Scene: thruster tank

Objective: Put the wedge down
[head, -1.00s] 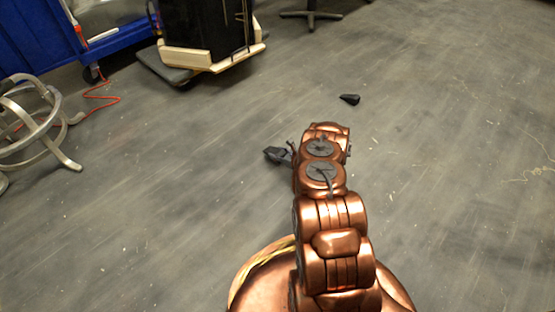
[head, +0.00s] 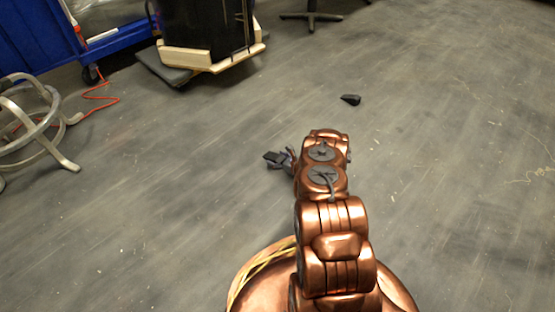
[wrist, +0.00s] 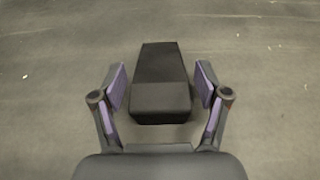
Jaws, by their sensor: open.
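A dark, nearly black wedge (wrist: 161,98) lies on the grey floor in the wrist view, its thick end toward me and its narrower end pointing away. My gripper (wrist: 161,78) is open around it, with one purple-padded finger on each side. A gap shows between each pad and the wedge. In the head view my gripper (head: 279,158) is low over the floor at the left of my copper arm. There the wedge and the fingers are small and hard to tell apart.
Another small dark piece (head: 350,99) lies on the floor beyond my arm. A metal-tube frame (head: 40,125) stands at left, a black cabinet on a pale base (head: 212,57) and a blue cart (head: 35,35) at the back. An orange cord (head: 103,98) lies near the cart. Floor at right is clear.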

